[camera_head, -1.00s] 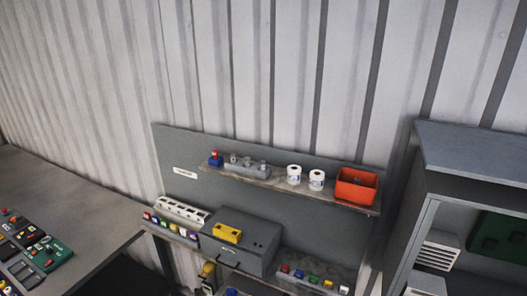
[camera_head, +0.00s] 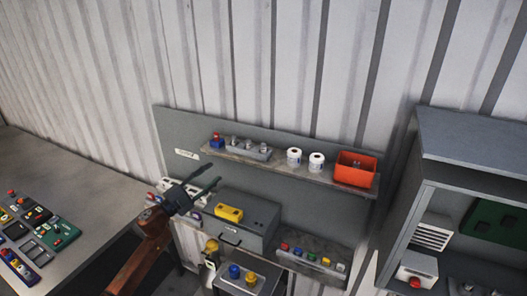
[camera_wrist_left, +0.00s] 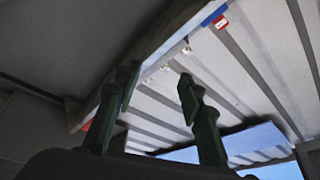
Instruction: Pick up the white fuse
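A small white fuse (camera_head: 340,267) stands at the right end of a row of coloured fuses on the lower right ledge in the head view. My left gripper (camera_head: 214,176) is open and empty, in front of the left part of the wall panel. It is left of the white fuse and well apart from it. It hides part of the left rack of fuses. In the left wrist view its two fingers (camera_wrist_left: 158,84) are spread with nothing between them, and the white fuse cannot be made out. My right gripper is not in view.
An upper shelf (camera_head: 270,164) holds a blue-and-red part, two white rolls and an orange bin (camera_head: 355,169). A grey box (camera_head: 252,236) with a yellow block (camera_head: 229,213) stands between the fuse rows. A cabinet (camera_head: 473,160) bounds the right, a workbench (camera_head: 90,199) the left.

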